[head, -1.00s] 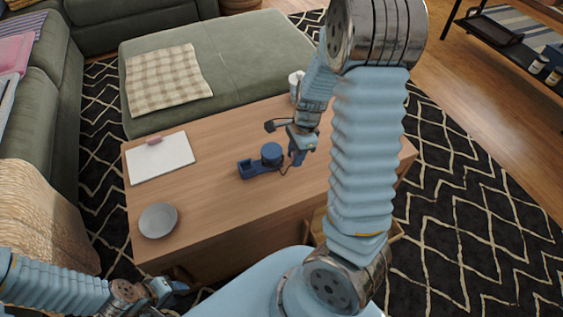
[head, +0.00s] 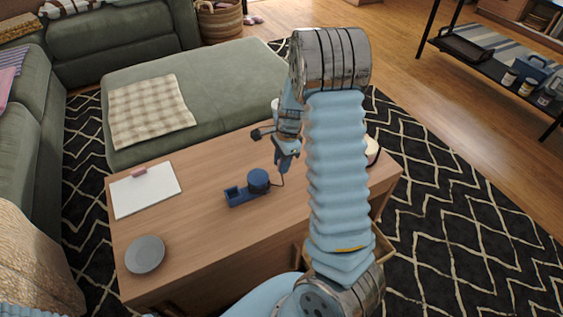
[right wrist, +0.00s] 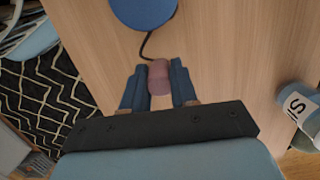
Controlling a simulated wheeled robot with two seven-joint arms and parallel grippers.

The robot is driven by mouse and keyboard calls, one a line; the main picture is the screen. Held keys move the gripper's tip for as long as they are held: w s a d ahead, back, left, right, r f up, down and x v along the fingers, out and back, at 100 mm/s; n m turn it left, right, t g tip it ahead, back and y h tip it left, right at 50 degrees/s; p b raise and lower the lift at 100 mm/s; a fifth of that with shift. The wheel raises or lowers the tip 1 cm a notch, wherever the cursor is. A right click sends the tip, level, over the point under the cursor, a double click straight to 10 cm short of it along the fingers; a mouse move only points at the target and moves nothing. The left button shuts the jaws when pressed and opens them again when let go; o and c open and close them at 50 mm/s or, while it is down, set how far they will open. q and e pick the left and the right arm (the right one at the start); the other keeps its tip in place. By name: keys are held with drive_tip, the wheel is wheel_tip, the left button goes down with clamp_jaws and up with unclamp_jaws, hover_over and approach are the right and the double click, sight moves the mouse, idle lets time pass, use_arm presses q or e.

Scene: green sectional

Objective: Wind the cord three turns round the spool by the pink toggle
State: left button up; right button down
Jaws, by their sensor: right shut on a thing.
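The blue spool (head: 258,180) stands upright on a blue base (head: 240,196) with a small open tray at its left end, on the wooden table. Its round top also shows at the upper edge of the right wrist view (right wrist: 143,9). A dark cord (right wrist: 146,46) runs from the spool to the pink toggle (right wrist: 159,76). My right gripper (head: 282,169) is shut on the toggle, to the right of the spool and slightly behind it, apart from it. In the right wrist view the toggle sits between its blue fingers (right wrist: 157,88). Turns on the spool cannot be made out. My left gripper is out of view.
The table (head: 190,235) also holds a white board (head: 145,192) with a pink item and a grey plate (head: 145,254). A labelled cup (right wrist: 302,105) stands right of the gripper in the wrist view. The surface around the spool's front and left is mostly clear.

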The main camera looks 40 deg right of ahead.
drive_tip(key=shift+s+d, duration=0.25)
drive_tip(key=shift+d, duration=0.6)
drive_tip(key=shift+s+d, duration=0.2)
drive_tip(key=shift+d, duration=0.65)
drive_tip(key=shift+s+d+b, duration=0.15)
drive_tip(key=shift+s+d, duration=0.1)
drive_tip(key=shift+d, duration=0.65)
drive_tip(key=shift+s+d+b, duration=0.15)
drive_tip(key=shift+s+d, duration=0.05)
drive_tip(key=shift+d, duration=0.7)
drive_tip(key=shift+d, duration=0.1)
drive_tip(key=shift+s+d, duration=0.25)
drive_tip(key=shift+d, duration=0.6)
drive_tip(key=shift+s+d, duration=0.2)
drive_tip(key=shift+d, duration=0.65)
drive_tip(key=shift+f+b, duration=0.15)
drive_tip(key=shift+b, duration=0.2)
drive_tip(key=shift+f+b, duration=1.75)
drive_tip(key=shift+f, duration=0.75)
drive_tip(key=c, duration=0.8)
unclamp_jaws()
